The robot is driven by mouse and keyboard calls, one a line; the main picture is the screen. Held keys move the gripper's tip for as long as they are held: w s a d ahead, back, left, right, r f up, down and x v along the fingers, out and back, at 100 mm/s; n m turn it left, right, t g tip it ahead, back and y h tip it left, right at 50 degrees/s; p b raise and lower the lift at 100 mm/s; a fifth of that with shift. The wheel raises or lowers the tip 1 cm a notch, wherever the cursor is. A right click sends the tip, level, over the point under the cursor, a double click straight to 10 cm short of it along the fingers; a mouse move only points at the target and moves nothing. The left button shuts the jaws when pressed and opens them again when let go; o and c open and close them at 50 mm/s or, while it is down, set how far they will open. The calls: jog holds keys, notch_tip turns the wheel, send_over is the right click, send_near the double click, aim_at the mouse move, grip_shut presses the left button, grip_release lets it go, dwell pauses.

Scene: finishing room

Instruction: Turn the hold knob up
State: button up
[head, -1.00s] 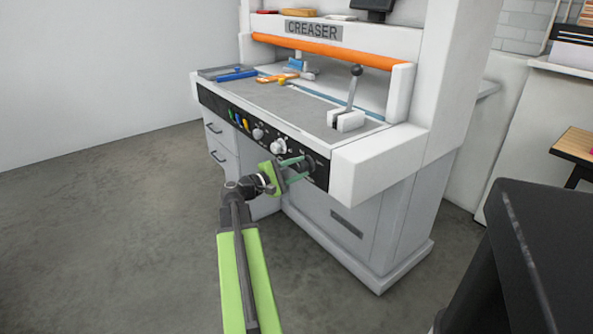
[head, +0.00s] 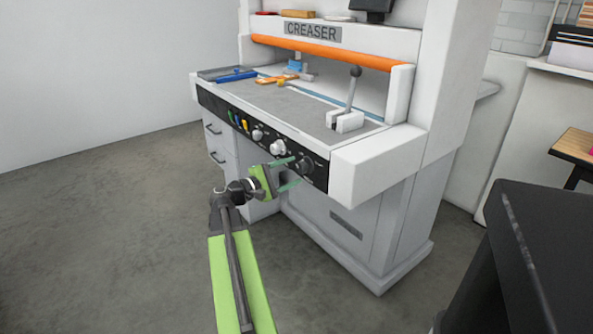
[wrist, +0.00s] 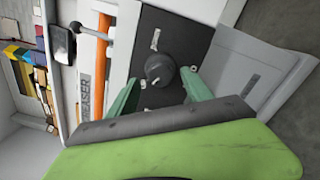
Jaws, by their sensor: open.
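A dark round knob (head: 305,166) sits at the right end of the black control panel on the creaser's front. Two pale knobs (head: 278,147) sit to its left. The panel lettering is too small to read, so I cannot tell which is the hold knob. My gripper (head: 292,172) is open and empty just in front of the dark knob, its green fingers pointing at the panel. In the wrist view, the dark knob (wrist: 160,68) lies ahead of the gap between my fingertips (wrist: 162,78), with no clear contact.
The creaser's worktop (head: 290,105) holds a blue tool, an orange-handled brush and a lever (head: 352,90) with a black ball. A black surface (head: 530,260) stands close at the right. Open floor lies to the left.

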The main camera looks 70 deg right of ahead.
jog(key=v, duration=1.4)
jog(key=shift+a, duration=0.1)
jog(key=w+a+n+t+h, duration=0.1)
jog(key=w+a+n+t, duration=0.15)
jog(key=w+a, duration=0.6)
jog(key=w+a+f+n+t+y, duration=0.2)
jog(key=w+a+f+t+y, duration=0.3)
jog(key=w+a+f, duration=0.85)
jog(key=a+f+m+t+y, duration=0.1)
jog(key=a+f+y, duration=0.25)
jog(key=a, duration=0.75)
jog(key=a+f+m+t+y, duration=0.1)
jog(key=a+f+m+y, duration=0.2)
jog(key=a, duration=0.7)
jog(key=a+f+y, duration=0.4)
jog(key=a+y, duration=0.1)
jog(key=a, duration=0.6)
notch_tip(320, 180, up, 29)
jog(key=p, duration=2.9)
jog(key=shift+d, duration=0.25)
